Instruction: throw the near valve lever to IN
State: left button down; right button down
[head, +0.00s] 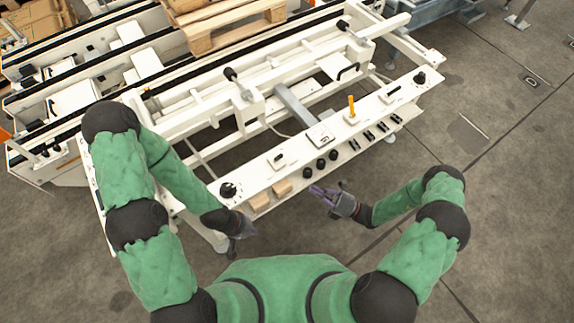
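A white control panel (303,168) runs diagonally in front of me. An upright orange lever (351,106) stands on its right half. Two black-knobbed levers, one closer (232,75) and one farther (343,25), stand on the machine frame behind the panel. No IN marking is legible, and I cannot tell which lever is the valve lever. My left gripper (233,244) hangs at the panel's front left corner, touching no lever; its fingers are too unclear to judge. My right gripper (320,196) is in front of the panel's middle, with its fingers apart and empty, away from the levers.
Wooden pallets (235,22) lie behind.

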send_near(278, 157)
jog(key=s+a+f, duration=0.1)
jog(key=s+a, duration=0.1)
jog(key=a, duration=0.2)
jog(key=w, duration=0.1)
jog(key=w+a+r+b, duration=0.1)
jog(key=w, duration=0.1)
jog(key=shift+w+a+r+b, duration=0.2)
jog(key=shift+a+r+b, duration=0.05)
jog(key=shift+a+b, duration=0.15)
dwell(0.3)
